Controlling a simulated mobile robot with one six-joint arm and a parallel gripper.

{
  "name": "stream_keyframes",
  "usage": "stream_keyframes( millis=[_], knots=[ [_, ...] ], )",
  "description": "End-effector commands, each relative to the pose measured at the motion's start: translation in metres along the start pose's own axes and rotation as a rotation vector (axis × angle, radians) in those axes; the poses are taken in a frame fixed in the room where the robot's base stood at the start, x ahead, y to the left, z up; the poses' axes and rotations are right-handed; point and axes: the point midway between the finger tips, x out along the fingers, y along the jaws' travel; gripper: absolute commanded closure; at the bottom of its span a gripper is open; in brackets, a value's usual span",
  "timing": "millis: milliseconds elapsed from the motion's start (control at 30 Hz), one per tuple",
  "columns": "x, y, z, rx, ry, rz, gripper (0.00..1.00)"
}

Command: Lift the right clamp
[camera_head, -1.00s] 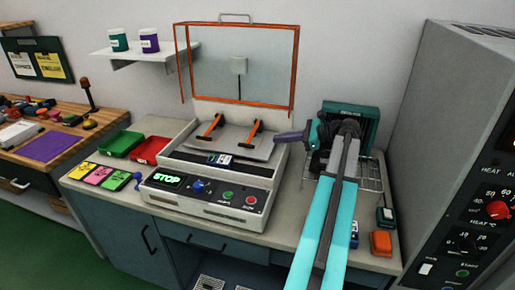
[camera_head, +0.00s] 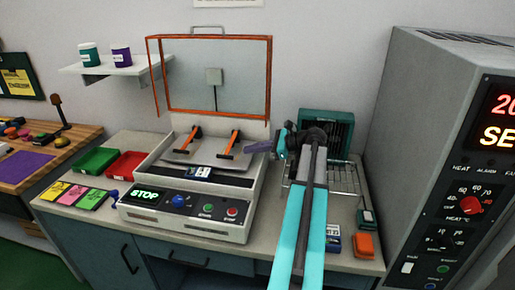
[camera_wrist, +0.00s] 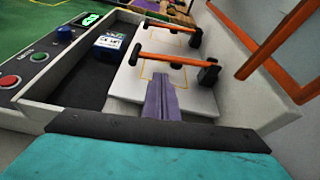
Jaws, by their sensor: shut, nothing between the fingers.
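The right clamp (camera_head: 229,143) is an orange bar with black ends on the grey plate of the burn-in station. In the wrist view the right clamp (camera_wrist: 175,60) is the nearer bar, lying across the plate. The left clamp (camera_head: 189,138) is parallel to it and shows farther off in the wrist view (camera_wrist: 167,24). My gripper (camera_head: 249,149) has purple fingers, shut and empty, just to the right of the right clamp. In the wrist view my gripper (camera_wrist: 160,80) points at the bar's middle from above the plate, with a small gap seeming to remain.
The orange-framed lid (camera_head: 212,114) stands raised behind the plate. A small blue-and-white module (camera_head: 199,172) lies in front of the plate. A control panel (camera_head: 180,203) reads STOP. A wire rack (camera_head: 345,178) is right of the station, and a large grey oven (camera_head: 410,130) stands at the far right.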

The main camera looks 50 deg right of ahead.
Motion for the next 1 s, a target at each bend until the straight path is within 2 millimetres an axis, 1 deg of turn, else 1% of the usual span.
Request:
stream_keyframes(
  millis=[33, 200, 400, 600, 1000],
  knots=[
    [0.007, 0.0, 0.001, 0.0, 0.0, 0.001, 1.0],
    [0.031, 0.0, 0.001, 0.0, 0.0, 0.001, 1.0],
    [0.052, 0.0, 0.0, 0.0, 0.0, 0.0, 1.0],
    [0.06, -0.001, 0.0, 0.0, 0.0, -0.002, 1.0],
    [0.06, -0.001, 0.001, 0.002, 0.0, 0.0, 1.0]
  ],
)
